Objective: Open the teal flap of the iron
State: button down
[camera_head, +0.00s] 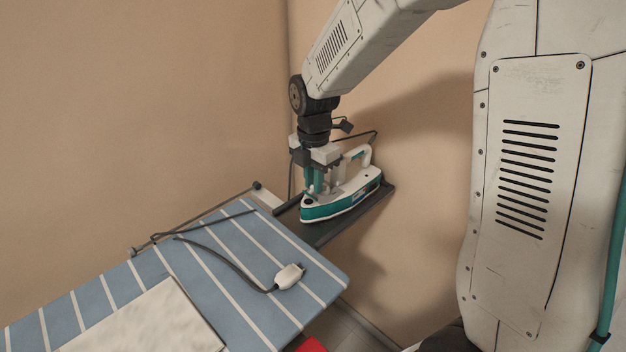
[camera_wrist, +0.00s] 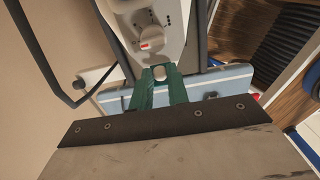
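The iron (camera_head: 345,200) is white on top with a teal lower body. It sits on the dark rest at the end of the ironing board, its nose to the lower left. In the wrist view its white top (camera_wrist: 150,28) shows with a round dial. My gripper (camera_head: 313,190) points down over the front of the iron. In the wrist view its teal fingers (camera_wrist: 160,74) are apart, with a small pale round part showing between the tips. I cannot make out the teal flap apart from the fingers, nor whether the tips touch the iron.
The blue striped ironing board (camera_head: 225,285) extends to the lower left, with a folded pale cloth (camera_head: 145,325) and a corded white plug (camera_head: 289,276) on it. The dark iron rest (camera_head: 325,230) lies close to the wall behind. A thin dark cord or rod stands near the gripper.

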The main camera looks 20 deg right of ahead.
jog(key=shift+w+d+f+g+y, duration=0.1)
jog(key=shift+w+d+g+y, duration=0.1)
jog(key=shift+d+g+y, duration=0.45)
jog(key=shift+w+d+f+y, duration=0.1)
jog(key=shift+d+y, duration=0.05)
jog(key=shift+y, duration=0.55)
jog(key=shift+w+d+y, duration=0.1)
jog(key=shift+d+y, duration=0.05)
jog(key=shift+y, duration=0.5)
jog(key=c, duration=1.4)
grip_release()
jog(key=shift+o, duration=0.2)
jog(key=v, duration=0.7)
jog(key=shift+w+d+r, duration=0.15)
jog(key=shift+r, duration=0.2)
